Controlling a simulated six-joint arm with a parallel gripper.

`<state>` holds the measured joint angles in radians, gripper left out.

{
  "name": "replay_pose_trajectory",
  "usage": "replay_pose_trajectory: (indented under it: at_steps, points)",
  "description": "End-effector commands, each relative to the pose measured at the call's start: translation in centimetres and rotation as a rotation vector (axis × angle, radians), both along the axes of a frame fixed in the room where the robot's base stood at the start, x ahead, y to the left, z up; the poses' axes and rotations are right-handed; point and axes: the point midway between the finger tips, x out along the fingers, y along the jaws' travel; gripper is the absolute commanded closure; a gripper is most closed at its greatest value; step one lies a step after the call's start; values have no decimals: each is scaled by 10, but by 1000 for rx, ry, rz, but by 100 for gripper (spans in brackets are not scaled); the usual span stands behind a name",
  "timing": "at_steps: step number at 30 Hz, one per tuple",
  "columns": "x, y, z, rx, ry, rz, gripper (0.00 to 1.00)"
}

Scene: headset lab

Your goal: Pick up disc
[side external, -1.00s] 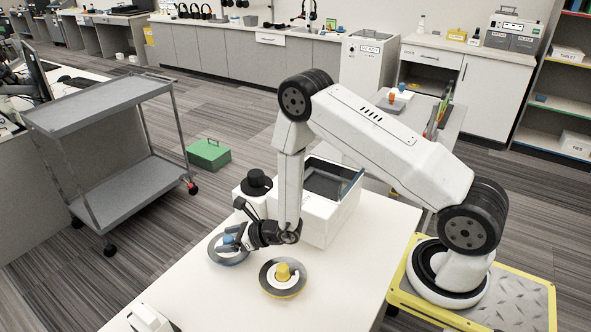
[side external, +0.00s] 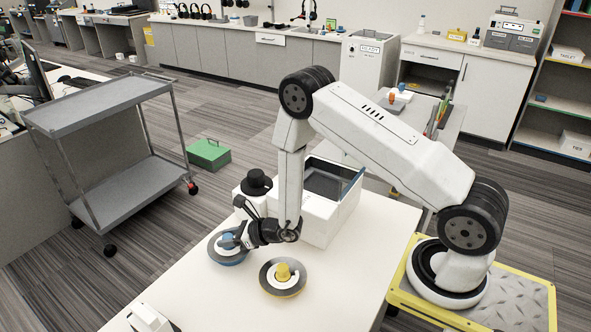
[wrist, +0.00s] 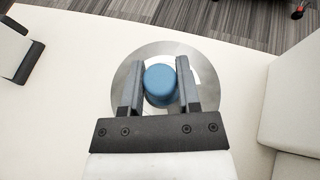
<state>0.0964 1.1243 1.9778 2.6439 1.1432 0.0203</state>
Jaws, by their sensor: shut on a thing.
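A round metallic disc with a blue knob (side external: 229,241) is at the table's far left part in the side view. In the wrist view the disc (wrist: 205,72) lies under my gripper, with the blue knob (wrist: 160,84) in its middle. My gripper (wrist: 159,88) is shut on the blue knob, one finger on each side. It also shows in the side view (side external: 238,236), reaching in from the right. A second disc with a yellow knob (side external: 283,272) rests on the table closer to the camera. Whether the blue-knobbed disc touches the table is hard to tell.
A white machine with a dark top (side external: 328,192) stands on the white table (side external: 215,300) just behind my gripper. A white object (side external: 148,318) sits at the table's near left. A grey cart (side external: 105,105) and a green box (side external: 208,154) are on the floor.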

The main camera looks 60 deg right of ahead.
Motion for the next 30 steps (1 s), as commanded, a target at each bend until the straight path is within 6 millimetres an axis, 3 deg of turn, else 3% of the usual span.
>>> replay_pose_trajectory:
  at_steps: [21, 30]
  points:
    - [1, 0, 77, 0, -3, -1, 100]
    - [0, 0, 93, 0, -1, 0, 100]
